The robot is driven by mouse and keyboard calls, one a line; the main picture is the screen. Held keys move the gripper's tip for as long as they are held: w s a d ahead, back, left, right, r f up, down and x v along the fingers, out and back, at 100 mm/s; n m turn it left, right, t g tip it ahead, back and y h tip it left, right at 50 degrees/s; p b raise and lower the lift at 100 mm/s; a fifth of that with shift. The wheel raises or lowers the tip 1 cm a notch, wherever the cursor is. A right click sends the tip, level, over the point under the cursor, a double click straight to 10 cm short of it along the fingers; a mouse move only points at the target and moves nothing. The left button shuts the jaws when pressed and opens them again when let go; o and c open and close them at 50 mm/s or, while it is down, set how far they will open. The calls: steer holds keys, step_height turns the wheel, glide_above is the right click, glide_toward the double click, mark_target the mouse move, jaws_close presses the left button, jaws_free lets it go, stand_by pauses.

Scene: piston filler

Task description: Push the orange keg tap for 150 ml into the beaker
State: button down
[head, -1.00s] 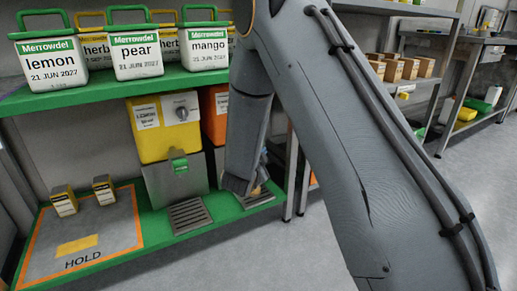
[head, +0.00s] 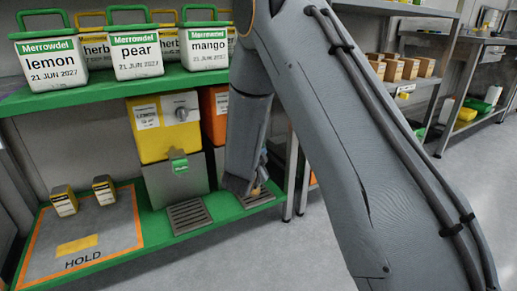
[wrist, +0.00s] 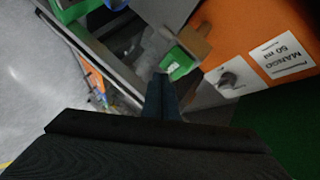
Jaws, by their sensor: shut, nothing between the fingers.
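The orange filler (head: 214,112) stands to the right of the yellow one in the head view, largely hidden behind my arm. In the wrist view its orange body (wrist: 255,38) has a white label reading MANGO 50 ml and a dark knob. A green tap piece (wrist: 180,63) is on its grey lower front. My gripper (wrist: 160,85) is shut and empty, its dark fingertips just short of the green piece in the picture; I cannot tell if they touch. I cannot make out the beaker.
A yellow filler (head: 166,128) with a green tap stands left of the orange one, a drip grate (head: 188,215) before it. A HOLD mat (head: 110,235) bears two small boxes. Lidded tubs stand on the green shelf (head: 75,95) above. The floor in front is clear.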

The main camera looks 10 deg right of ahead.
steer(key=shift+w, duration=0.15)
steer(key=shift+w+a, duration=0.15)
steer(key=shift+w, duration=0.1)
steer(key=shift+w+a, duration=0.2)
steer(key=shift+w, duration=0.45)
stand_by(1.1)
steer(key=shift+s, duration=0.15)
steer(key=shift+s+d+p, duration=0.35)
steer(key=shift+s+p, duration=0.3)
steer(key=shift+s, duration=0.25)
steer(key=shift+s, duration=0.1)
steer(key=shift+s+d+p, duration=0.25)
steer(key=shift+s+p, duration=0.1)
steer(key=shift+s, duration=0.4)
steer(key=shift+s+d+p, duration=0.3)
steer(key=shift+s+p, duration=0.05)
steer(key=shift+s, duration=0.45)
steer(key=shift+s+d+p, duration=0.25)
steer(key=shift+s+p, duration=0.1)
steer(key=shift+s, duration=0.4)
stand_by(1.8)
